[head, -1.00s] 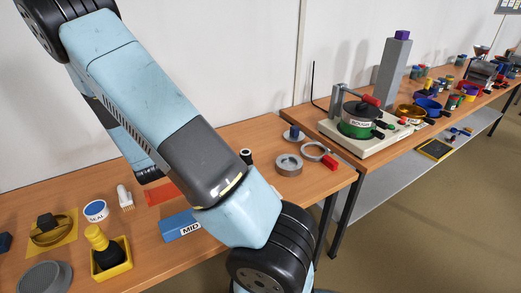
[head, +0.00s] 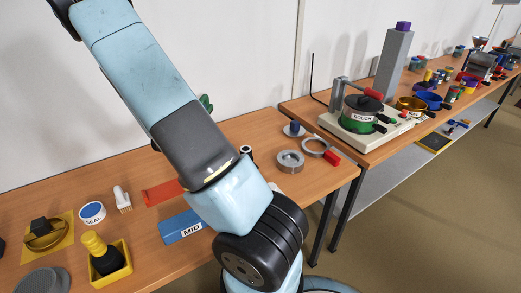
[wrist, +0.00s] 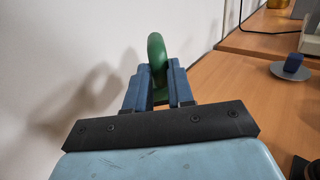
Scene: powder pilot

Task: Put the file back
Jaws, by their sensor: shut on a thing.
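My gripper (wrist: 160,88) is shut on a green, rounded thing (wrist: 157,52) in the wrist view, which stands up between the two blue fingers. Only its upper part shows, so I cannot tell for sure whether it is the file. In the head view a bit of green (head: 206,102) shows past the right side of my arm, above the table. The gripper itself is hidden behind my arm there. A red flat piece (head: 162,192) and a blue block marked MID (head: 182,228) lie on the table left of my arm.
Metal rings (head: 290,161) and a disc with a blue knob (head: 294,129) lie at right. The wall is close behind the table.

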